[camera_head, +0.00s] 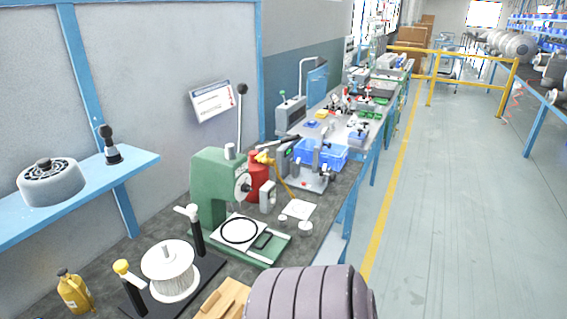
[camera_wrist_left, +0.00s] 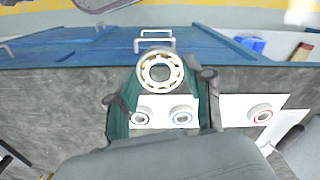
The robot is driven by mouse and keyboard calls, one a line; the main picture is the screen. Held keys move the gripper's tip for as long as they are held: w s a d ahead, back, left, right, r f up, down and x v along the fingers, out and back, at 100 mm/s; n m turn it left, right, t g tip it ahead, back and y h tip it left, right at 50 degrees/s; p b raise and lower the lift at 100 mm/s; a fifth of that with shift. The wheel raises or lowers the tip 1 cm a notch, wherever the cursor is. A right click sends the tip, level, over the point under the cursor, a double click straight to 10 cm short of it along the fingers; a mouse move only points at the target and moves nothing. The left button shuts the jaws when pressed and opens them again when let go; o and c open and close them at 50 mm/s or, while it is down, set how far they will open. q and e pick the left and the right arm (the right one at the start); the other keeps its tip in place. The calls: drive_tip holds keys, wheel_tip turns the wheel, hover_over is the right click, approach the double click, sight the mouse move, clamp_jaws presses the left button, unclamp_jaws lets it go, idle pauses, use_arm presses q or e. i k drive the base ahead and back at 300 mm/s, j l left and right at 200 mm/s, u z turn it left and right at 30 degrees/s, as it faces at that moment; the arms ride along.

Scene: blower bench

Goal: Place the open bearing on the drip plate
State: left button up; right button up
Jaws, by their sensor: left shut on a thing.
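An open bearing (camera_wrist_left: 160,70) with its balls showing is in the left wrist view. It sits between the dark fingers of my left gripper (camera_wrist_left: 160,86), which is shut on it. It looks nearer the camera than the smaller bearings below it. A grey-ringed bearing (camera_wrist_left: 139,118) and a blue-ringed bearing (camera_wrist_left: 181,117) lie on a white sheet. A red-ringed bearing (camera_wrist_left: 262,115) lies on another white sheet to the right. I cannot tell which surface is the drip plate. Neither gripper shows in the head view.
In the head view a green press (camera_head: 215,178) stands on the dark bench beside a wire spool (camera_head: 170,272) and a yellow bottle (camera_head: 74,291). A blue bin (camera_head: 330,153) is farther back. A shelf (camera_head: 98,185) is on the left; the aisle on the right is clear.

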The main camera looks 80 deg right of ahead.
sight(299, 208)
drive_tip(key=l+z, duration=0.3)
drive_tip(key=k+l+z, duration=0.1)
drive_tip(key=l+z, duration=0.35)
drive_tip(key=l, duration=0.55)
drive_tip(key=l+z, duration=0.15)
drive_tip(key=l, duration=0.55)
drive_tip(key=i+l+z, duration=0.15)
drive_tip(key=l, duration=1.15)
drive_tip(key=i+l, duration=0.15)
drive_tip(key=l, duration=1.05)
